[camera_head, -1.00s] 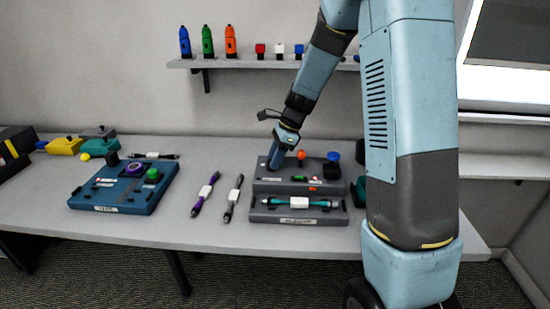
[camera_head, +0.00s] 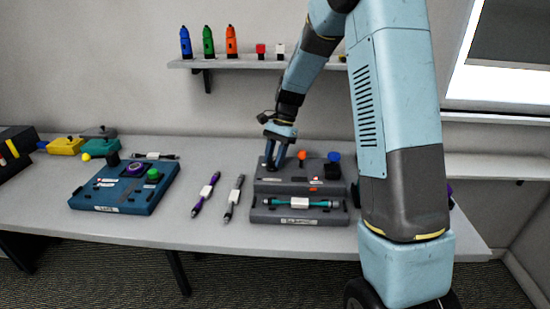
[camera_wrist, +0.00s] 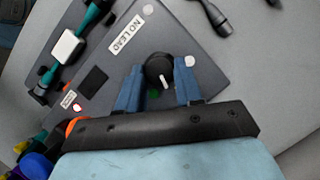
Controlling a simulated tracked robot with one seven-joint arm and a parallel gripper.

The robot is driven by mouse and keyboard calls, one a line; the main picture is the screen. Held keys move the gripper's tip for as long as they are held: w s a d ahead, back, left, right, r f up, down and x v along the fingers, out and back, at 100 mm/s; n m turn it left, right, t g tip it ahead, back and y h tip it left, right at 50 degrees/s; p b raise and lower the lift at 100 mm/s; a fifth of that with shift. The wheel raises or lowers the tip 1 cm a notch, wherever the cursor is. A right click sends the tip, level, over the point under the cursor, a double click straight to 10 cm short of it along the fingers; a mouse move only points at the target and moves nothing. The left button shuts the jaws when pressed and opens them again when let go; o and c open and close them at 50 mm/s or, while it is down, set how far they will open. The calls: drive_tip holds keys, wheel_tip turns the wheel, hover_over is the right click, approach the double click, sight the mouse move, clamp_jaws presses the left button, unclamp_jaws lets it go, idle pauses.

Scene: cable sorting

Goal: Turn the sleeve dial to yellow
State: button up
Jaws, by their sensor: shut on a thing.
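The sleeve dial (camera_wrist: 159,70) is a round black knob with a white pointer line, on the grey device (camera_wrist: 205,70). In the wrist view its pointer faces the lower edge, towards my gripper. A green mark (camera_wrist: 153,94) shows beside the knob; no yellow mark can be made out. My gripper (camera_wrist: 159,66) has its two blue fingers on either side of the knob, shut on it. In the head view my gripper (camera_head: 274,166) reaches down to the left part of the grey device (camera_head: 322,187), and its fingers hide the dial.
An orange knob (camera_head: 302,155) and a blue knob (camera_head: 334,157) stand right of my gripper. A teal cable (camera_head: 325,203) lies along the device's front. Purple (camera_head: 206,194) and grey (camera_head: 234,198) cables lie left, beyond them a blue device (camera_head: 130,200).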

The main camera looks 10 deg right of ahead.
drive_tip(key=shift+w+a+n+g+h, duration=0.15)
drive_tip(key=shift+n+h, duration=0.1)
drive_tip(key=shift+n, duration=0.6)
drive_tip(key=shift+w+d+n+g+h, duration=0.15)
drive_tip(key=shift+n+h, duration=0.1)
drive_tip(key=shift+n, duration=0.6)
drive_tip(key=shift+a+n, duration=0.1)
drive_tip(key=shift+n, duration=0.2)
drive_tip(key=o, duration=1)
drive_tip(key=shift+s, duration=0.1)
drive_tip(key=shift+o, duration=0.2)
drive_tip(key=v, duration=1.3)
drive_tip(key=shift+w+r, duration=0.25)
drive_tip(key=shift+w, duration=0.05)
